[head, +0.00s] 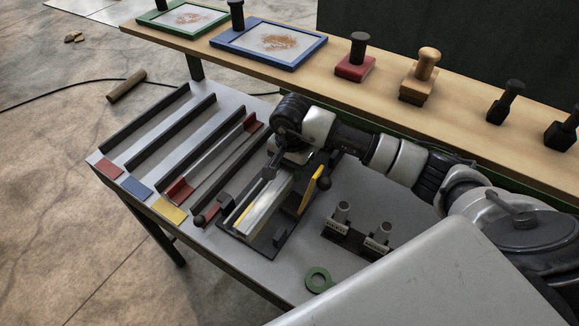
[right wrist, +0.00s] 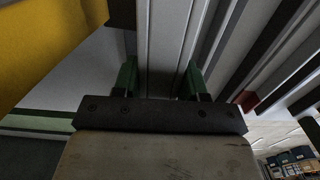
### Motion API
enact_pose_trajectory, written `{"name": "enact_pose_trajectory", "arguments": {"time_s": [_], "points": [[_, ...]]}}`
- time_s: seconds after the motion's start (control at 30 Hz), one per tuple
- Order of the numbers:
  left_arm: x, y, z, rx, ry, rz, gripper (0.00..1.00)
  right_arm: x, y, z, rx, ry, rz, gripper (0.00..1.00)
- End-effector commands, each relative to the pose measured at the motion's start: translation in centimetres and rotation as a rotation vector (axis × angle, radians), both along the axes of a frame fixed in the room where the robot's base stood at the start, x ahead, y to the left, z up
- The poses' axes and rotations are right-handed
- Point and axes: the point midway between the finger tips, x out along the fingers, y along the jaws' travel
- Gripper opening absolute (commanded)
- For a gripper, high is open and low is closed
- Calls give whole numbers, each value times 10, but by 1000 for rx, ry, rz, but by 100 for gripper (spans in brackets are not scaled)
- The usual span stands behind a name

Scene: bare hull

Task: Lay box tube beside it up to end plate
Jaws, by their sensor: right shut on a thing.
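My right gripper (head: 288,158) is over the table and shut on a silver box tube (head: 265,208). In the right wrist view its green fingers (right wrist: 160,82) stand on both sides of the grooved tube (right wrist: 166,40). The tube lies along or just above a dark fixture (head: 270,243) with yellow parts (head: 309,190); I cannot tell whether it touches. Left of it, a pale tube (head: 215,160) lies in a lane between red end plates (head: 180,190), (head: 252,122). My left gripper is out of view.
Dark rails (head: 145,117) form lanes on the grey table (head: 225,95), with red, blue and yellow tags (head: 170,214) in front. A dark stand with two grey posts (head: 360,238) and a green ring (head: 318,280) are at right. A wooden shelf (head: 320,82) with stamps and trays runs behind.

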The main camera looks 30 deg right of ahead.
Motion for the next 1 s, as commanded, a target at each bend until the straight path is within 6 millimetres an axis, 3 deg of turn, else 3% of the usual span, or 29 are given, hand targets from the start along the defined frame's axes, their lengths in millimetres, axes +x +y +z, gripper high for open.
{"name": "enact_pose_trajectory", "arguments": {"time_s": [1.0], "points": [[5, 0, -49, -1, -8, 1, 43, 0, 0, -77, 0, 1, 2, 7]]}}
